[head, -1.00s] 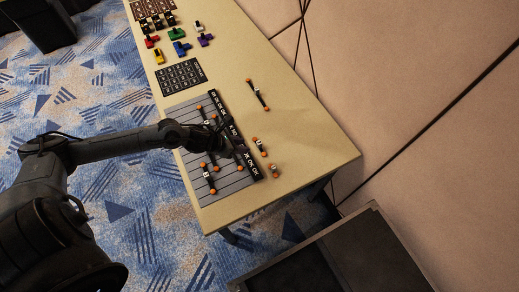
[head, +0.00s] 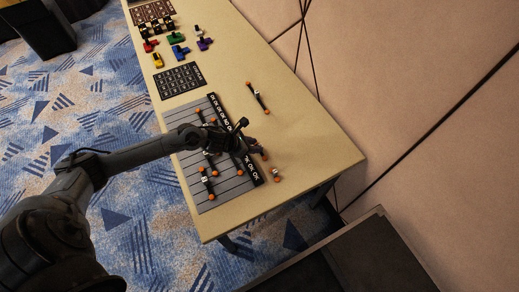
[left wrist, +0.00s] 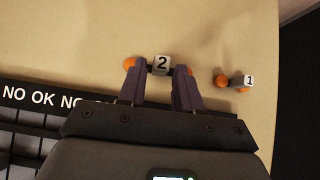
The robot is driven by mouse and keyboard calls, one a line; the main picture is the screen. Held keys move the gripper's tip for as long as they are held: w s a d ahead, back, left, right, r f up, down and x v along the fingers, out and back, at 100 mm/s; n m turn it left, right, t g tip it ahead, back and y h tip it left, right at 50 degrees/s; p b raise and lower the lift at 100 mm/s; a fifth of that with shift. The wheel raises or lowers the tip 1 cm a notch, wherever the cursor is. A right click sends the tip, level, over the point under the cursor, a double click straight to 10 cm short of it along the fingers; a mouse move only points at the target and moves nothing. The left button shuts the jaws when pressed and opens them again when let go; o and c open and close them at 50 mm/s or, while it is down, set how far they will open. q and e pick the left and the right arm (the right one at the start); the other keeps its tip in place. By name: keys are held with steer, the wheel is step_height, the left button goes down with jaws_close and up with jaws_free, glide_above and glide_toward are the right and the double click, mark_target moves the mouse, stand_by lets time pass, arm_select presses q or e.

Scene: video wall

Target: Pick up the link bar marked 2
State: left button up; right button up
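The link bar marked 2 (left wrist: 162,62) lies on the bare tabletop, a short bar with orange ends and a white numbered block. In the left wrist view my left gripper (left wrist: 159,75) is open, with its two fingers apart on either side of the block and close to the orange ends. I cannot tell whether the fingers touch the bar. My right gripper is not in view.
A smaller link bar marked 1 (left wrist: 240,81) lies just right of it. A grey slotted board (head: 226,184) with several bars and an OK/NO strip (left wrist: 45,98) is beside my gripper. A longer bar (head: 257,97) lies farther back. The table's right end is mostly clear.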

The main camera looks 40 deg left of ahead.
arm_select(q)
steer(key=shift+x, duration=1.95)
steer(key=shift+d+r, duration=0.1)
jaws_close()
steer(key=shift+r, duration=0.1)
